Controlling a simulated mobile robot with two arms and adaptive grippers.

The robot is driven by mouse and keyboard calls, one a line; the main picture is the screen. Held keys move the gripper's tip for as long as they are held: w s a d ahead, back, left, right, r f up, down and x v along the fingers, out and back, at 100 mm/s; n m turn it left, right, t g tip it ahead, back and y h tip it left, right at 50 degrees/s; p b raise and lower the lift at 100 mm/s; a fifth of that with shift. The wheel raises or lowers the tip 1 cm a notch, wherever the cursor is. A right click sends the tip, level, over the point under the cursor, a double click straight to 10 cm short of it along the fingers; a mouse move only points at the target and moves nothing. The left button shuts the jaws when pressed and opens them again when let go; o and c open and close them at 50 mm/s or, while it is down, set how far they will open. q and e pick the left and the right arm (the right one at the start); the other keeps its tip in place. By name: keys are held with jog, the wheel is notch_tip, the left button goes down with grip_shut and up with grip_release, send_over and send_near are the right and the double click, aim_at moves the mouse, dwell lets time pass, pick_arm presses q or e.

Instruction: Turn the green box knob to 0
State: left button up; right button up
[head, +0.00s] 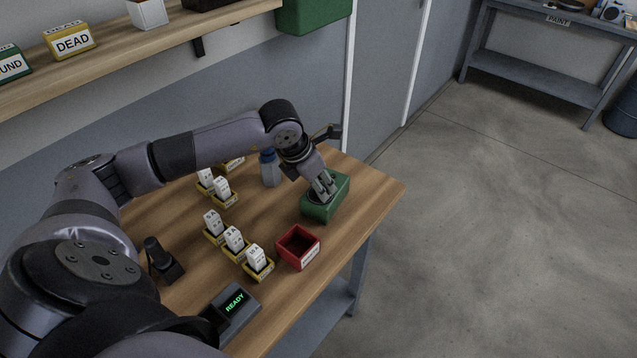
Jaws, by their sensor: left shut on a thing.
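The green box (322,208) stands on the wooden table near its right end. My left gripper (326,191) reaches down onto the top of the green box from above. Its fingers are shut on the knob there, which they mostly hide, so I cannot read the knob's setting. My right gripper is not in view.
A red open bin (298,247) stands in front of the green box. Several yellow holders with white packets (234,239) stand to the left. A blue-capped bottle (270,168) is behind. A display reading READY (234,302) sits at the front edge.

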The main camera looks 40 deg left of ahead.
pick_arm(q)
jog(key=o, duration=1.2)
jog(key=shift+c, duration=0.2)
jog(key=shift+r, duration=0.1)
jog(key=v, duration=1.1)
jog(key=shift+r, duration=0.4)
jog(key=shift+s+a, duration=0.1)
jog(key=shift+s, duration=0.05)
